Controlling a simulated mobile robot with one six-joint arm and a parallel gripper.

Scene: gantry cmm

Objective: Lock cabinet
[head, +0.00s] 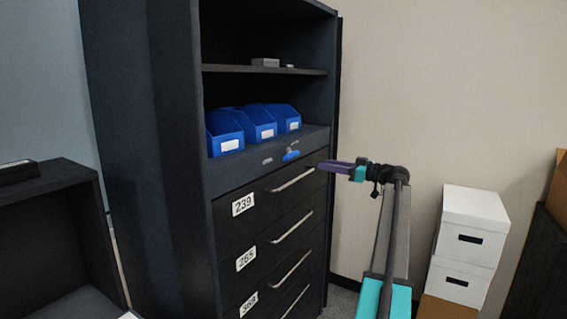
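The dark cabinet (165,150) stands left of centre, with open shelves above and a column of drawers below. A blue key-like piece (291,155) sits at a small silver lock on the strip above the top drawer. A small metal plate (267,161) is to its left. The top drawer (262,197), labelled 239, looks shut. My gripper (322,166), with purple fingers, points left at the cabinet's right front edge, to the right of and slightly below the blue piece. A gap shows between them in the picture. The fingers are seen side-on, so their opening is hidden.
Blue bins (226,133) stand on the shelf above the lock. Drawer handles (293,180) stick out below it. White boxes (473,212) are stacked at the right by the wall. A low dark unit (60,180) stands at the left.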

